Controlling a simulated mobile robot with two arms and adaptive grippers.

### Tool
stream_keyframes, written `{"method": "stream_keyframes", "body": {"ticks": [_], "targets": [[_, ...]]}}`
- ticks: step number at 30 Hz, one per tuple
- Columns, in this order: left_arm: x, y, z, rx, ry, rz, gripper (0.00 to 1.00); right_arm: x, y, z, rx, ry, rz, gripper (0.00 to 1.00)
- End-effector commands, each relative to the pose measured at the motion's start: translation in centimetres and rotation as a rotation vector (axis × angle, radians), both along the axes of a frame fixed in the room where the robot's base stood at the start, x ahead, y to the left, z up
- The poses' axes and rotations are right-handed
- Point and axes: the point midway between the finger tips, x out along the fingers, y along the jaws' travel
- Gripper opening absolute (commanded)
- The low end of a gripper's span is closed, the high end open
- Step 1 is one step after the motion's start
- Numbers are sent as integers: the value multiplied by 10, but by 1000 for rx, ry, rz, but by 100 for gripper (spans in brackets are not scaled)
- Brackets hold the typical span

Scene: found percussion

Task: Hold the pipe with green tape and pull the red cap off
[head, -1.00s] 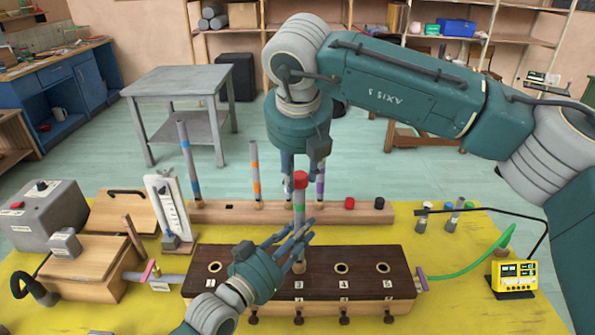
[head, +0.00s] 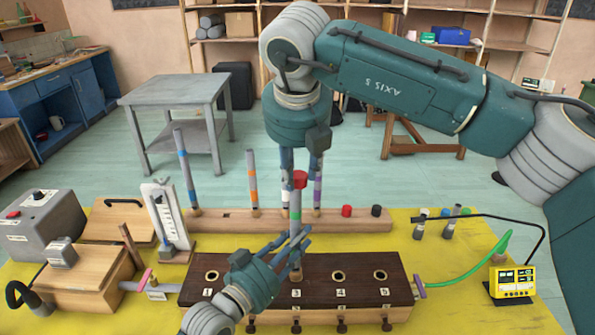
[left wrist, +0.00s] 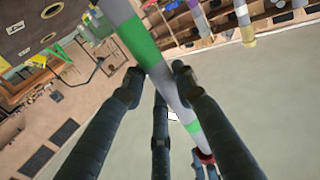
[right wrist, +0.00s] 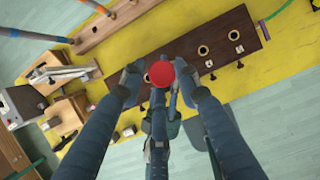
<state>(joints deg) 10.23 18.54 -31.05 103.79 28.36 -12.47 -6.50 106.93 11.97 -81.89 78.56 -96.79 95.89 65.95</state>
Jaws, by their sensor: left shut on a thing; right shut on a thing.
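The pipe with green tape (head: 296,214) stands upright over the dark-topped block (head: 230,270), its foot at the middle hole. In the left wrist view the pipe (left wrist: 160,75) crosses between my left fingers, with green bands showing. My left gripper (head: 298,240) is shut on the pipe's lower part. The red cap (head: 300,179) sits on the pipe's top. My right gripper (head: 301,172) comes from above and is shut on the red cap. In the right wrist view the cap (right wrist: 162,74) lies between the fingertips and hides the pipe below.
Behind stands a wooden rack (head: 230,220) with blue, orange and purple banded pipes and loose red and black caps. A gauge stand (head: 168,220) and wooden boxes are at left. A yellow meter (head: 512,281) and green hose (head: 470,275) are at right.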

Motion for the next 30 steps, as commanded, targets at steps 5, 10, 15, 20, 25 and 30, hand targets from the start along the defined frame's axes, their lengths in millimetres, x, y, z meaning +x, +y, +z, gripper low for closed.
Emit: {"method": "stream_keyframes", "body": {"ticks": [5, 10, 15, 20, 25, 30], "targets": [[-1, 0, -3, 4, 5, -1, 0, 0, 1, 0, 1, 0, 2, 0], [-1, -1, -3, 4, 5, -2, 0, 0, 1, 6, 3, -1, 0, 0], [-1, -1, -3, 3, 4, -2, 0, 1, 2, 20, 3, -3, 0, 0], [-1, -1, -3, 3, 4, -3, 0, 0, 1, 28, 2, -1, 1, 0], [-2, -2, -3, 2, 5, -4, 0, 0, 1, 29, 2, -1, 2, 0], [-2, -2, -2, 2, 3, -4, 49, 0, 1, 29, 2, -1, 2, 0]]}}
